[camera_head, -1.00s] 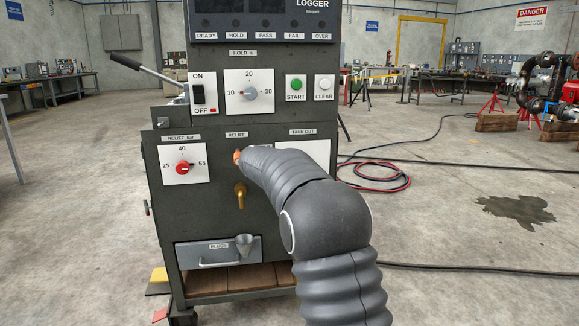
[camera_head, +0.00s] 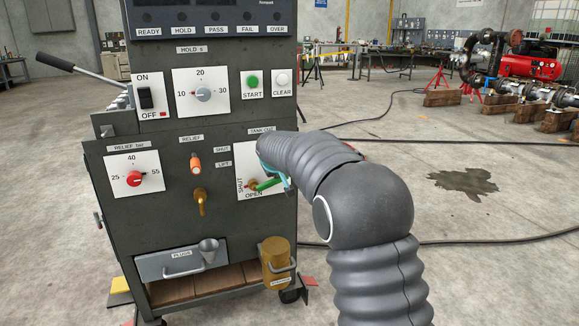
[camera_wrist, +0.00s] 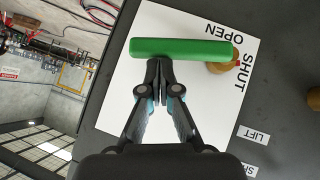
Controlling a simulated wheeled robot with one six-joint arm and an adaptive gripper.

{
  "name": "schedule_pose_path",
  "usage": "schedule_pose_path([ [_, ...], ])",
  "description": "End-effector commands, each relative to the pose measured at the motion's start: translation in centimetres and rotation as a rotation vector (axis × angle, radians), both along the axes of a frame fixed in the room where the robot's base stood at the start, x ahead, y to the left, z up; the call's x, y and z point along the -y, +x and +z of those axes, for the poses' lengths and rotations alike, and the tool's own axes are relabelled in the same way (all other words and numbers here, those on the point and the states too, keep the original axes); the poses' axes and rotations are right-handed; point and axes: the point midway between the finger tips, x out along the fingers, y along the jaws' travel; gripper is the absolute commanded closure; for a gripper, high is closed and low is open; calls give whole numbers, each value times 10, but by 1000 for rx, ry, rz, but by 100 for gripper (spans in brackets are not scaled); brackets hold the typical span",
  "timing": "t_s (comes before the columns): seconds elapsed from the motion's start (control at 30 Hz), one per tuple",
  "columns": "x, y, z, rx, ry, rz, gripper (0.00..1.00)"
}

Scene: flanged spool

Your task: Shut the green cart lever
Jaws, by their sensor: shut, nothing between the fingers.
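The green lever (camera_head: 268,184) sits on a white plate (camera_head: 248,158) on the front of the cart, under the "TANK OUT" label. It runs from its brass pivot (camera_wrist: 222,67) to the right in the head view, just above the word OPEN; SHUT is printed to the pivot's left. The lever lies across the upper part of the wrist view (camera_wrist: 180,47). My gripper (camera_wrist: 158,62) is shut and empty, its fingertips right beside the lever's long edge, toward the middle or free end. I cannot tell whether they touch. In the head view my arm hides most of the gripper.
An orange relief knob (camera_head: 195,163) and a brass spout (camera_head: 200,200) stick out left of the plate. A brass cylinder (camera_head: 275,262) hangs low on the cart's right. Hoses lie on the floor behind, and the floor to the right is mostly open.

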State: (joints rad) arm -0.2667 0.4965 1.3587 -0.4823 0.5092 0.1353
Motion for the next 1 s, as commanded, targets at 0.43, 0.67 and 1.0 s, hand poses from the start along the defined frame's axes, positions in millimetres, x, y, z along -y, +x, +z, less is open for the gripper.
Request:
schedule_pose_path([
  [0.43,1,2,-20,0,-3,15,100],
  [0.67,2,2,-23,-1,-3,14,100],
  [1.0,3,2,-24,-3,-3,13,100],
])
